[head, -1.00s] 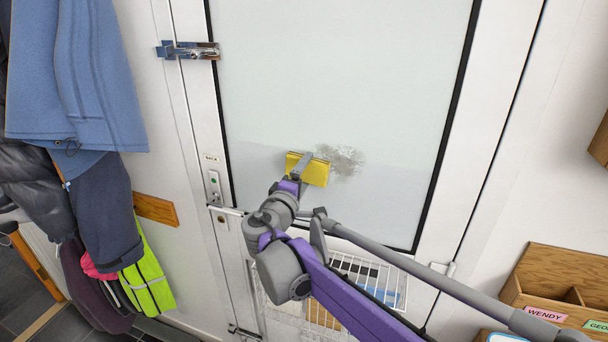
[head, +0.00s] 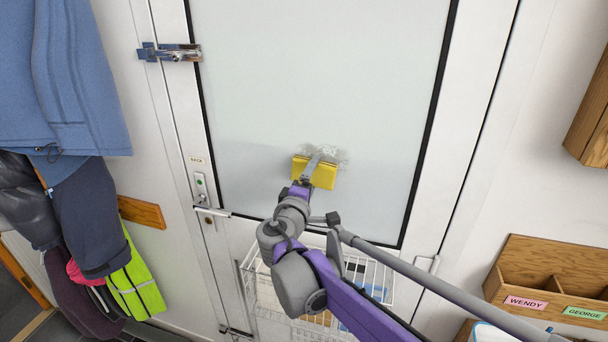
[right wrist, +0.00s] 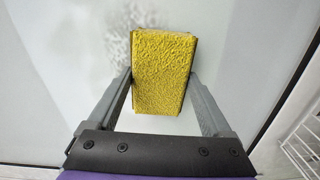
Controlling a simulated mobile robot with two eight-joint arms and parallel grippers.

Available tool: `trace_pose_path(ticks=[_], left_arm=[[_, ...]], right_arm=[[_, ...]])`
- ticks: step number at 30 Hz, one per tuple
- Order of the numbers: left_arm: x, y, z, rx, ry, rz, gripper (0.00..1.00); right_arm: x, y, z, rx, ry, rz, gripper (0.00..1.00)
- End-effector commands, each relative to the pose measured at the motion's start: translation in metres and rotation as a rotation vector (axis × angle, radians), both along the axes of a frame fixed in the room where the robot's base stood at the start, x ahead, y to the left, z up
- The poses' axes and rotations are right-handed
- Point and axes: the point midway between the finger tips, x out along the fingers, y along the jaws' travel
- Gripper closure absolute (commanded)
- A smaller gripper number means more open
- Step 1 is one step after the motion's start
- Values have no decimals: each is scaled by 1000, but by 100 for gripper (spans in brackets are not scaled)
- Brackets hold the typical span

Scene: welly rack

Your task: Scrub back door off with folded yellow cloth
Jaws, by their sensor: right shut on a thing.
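The back door's large pale panel (head: 320,80) has a grey speckled smudge (head: 331,152) low on it. The folded yellow cloth (head: 322,176) is against or very near the panel, covering part of the smudge. My right gripper (head: 311,167) is shut on the cloth. In the right wrist view the cloth (right wrist: 162,72) sits between the two fingers (right wrist: 162,88), and the blurred smudge (right wrist: 100,55) shows to its left. Whether the cloth presses on the panel is hard to tell. My left gripper is not in view.
A metal bolt (head: 170,53) and a door handle (head: 212,211) are on the door's left side. A white wire basket (head: 380,281) hangs below the panel. Coats (head: 75,80) hang at left. A wooden name-labelled rack (head: 545,270) is at right.

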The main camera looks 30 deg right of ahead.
Motion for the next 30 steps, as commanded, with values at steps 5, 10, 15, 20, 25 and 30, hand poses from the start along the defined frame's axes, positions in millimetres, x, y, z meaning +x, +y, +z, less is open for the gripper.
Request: trace_pose_path(ticks=[5,10,15,20,25,30], left_arm=[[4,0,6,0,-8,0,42],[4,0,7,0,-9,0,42],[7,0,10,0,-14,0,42],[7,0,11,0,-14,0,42],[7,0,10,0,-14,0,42],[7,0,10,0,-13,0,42]], right_arm=[[-10,-11,2,-1,-2,-1,61],[-13,-13,1,0,-1,0,61],[-23,-21,2,-1,-2,-3,61],[-34,-30,1,0,-1,-3,61],[-39,-33,1,0,0,0,61],[-45,-39,1,0,-1,-2,61]])
